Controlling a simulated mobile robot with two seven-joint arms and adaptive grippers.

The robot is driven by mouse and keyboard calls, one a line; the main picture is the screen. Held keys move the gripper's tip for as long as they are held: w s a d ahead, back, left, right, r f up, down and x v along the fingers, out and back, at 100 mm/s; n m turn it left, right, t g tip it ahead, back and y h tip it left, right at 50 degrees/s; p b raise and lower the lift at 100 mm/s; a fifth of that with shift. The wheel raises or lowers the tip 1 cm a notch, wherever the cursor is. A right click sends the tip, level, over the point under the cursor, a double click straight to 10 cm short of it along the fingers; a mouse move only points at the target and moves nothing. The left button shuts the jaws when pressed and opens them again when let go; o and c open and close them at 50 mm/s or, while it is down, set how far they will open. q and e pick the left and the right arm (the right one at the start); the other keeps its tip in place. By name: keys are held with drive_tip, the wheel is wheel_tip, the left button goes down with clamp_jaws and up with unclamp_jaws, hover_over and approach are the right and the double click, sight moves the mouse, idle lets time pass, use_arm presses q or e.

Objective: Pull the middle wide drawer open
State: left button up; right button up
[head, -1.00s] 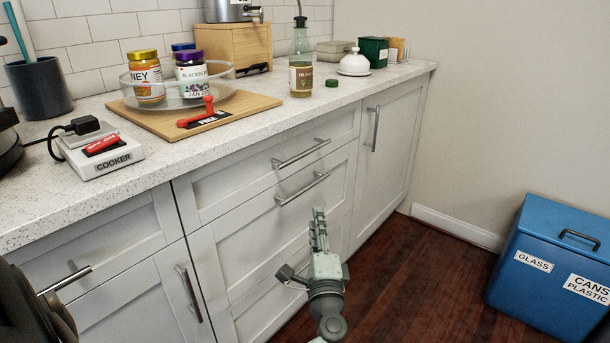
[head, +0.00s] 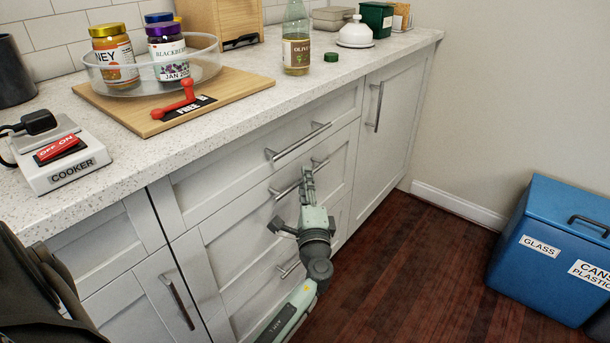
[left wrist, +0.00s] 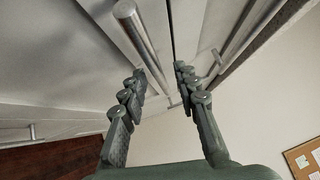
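The middle wide drawer (head: 232,237) is a white panel that looks closed, below the top wide drawer (head: 225,187). Its metal bar handle (head: 284,191) is partly hidden by my left gripper (head: 307,174), whose fingertips are at the handle in the head view. In the left wrist view my left gripper (left wrist: 160,86) has its two fingers apart. A bar handle (left wrist: 146,45) runs down toward the gap between them; I cannot tell if it touches a finger. My right gripper is not in view.
The top drawer's handle (head: 298,142) is just above, and a lower handle (head: 289,269) shows beside my arm. A cupboard door (head: 390,130) is to the right. The wood floor (head: 400,270) is clear up to the blue bin (head: 548,250).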

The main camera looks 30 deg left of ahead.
use_arm(q)
drive_tip(key=shift+x, duration=0.95)
clamp_jaws()
